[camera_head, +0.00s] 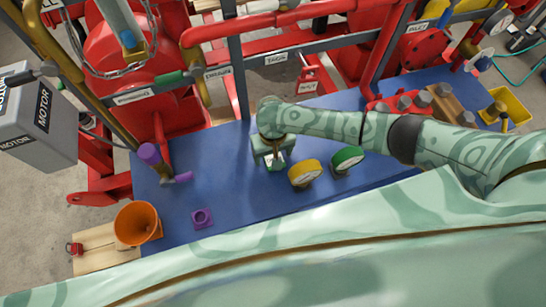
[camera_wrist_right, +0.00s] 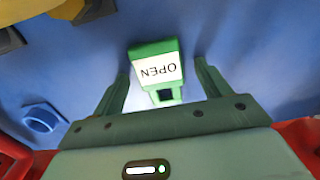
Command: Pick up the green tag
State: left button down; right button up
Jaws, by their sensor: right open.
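The green tag (camera_wrist_right: 157,70) has a white label reading OPEN, upside down in the right wrist view. It lies over the blue surface, between the two fingers of my right gripper (camera_wrist_right: 163,75), with a visible gap on each side. Its far end reaches past the fingertips. In the head view my right gripper (camera_head: 273,158) points down at the blue bench (camera_head: 235,185), and it largely hides the tag there. The right gripper is open and holds nothing. My left gripper is not in view.
A purple square ring (camera_head: 202,218), a purple-capped fitting (camera_head: 150,155) and an orange cup (camera_head: 138,224) are to the left. Red pipework (camera_head: 130,65) runs behind the bench.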

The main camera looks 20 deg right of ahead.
jog(key=c, duration=1.1)
jog(key=shift+o, duration=0.2)
jog(key=shift+r, duration=0.1)
notch_tip(320, 180, up, 10)
jog(key=p, duration=0.4)
jog(key=shift+p, duration=0.35)
